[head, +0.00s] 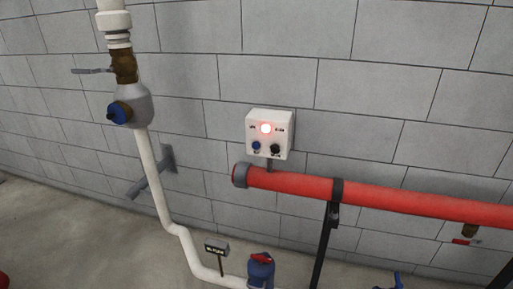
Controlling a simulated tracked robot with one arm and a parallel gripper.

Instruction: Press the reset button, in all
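A white control box (285,141) is fixed to the grey block wall, just above the red pipe. Below the light are a blue button (256,145) on the left and a black button or knob (275,149) on the right. Small labels beside them are too small to read, so I cannot tell which one is the reset button. My gripper is not in view.
A red pipe (400,198) on black supports runs right from below the box. A white pipe (152,180) with valves stands at the left. A small sign (217,249) and a blue fitting with red top (261,270) are low in front.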

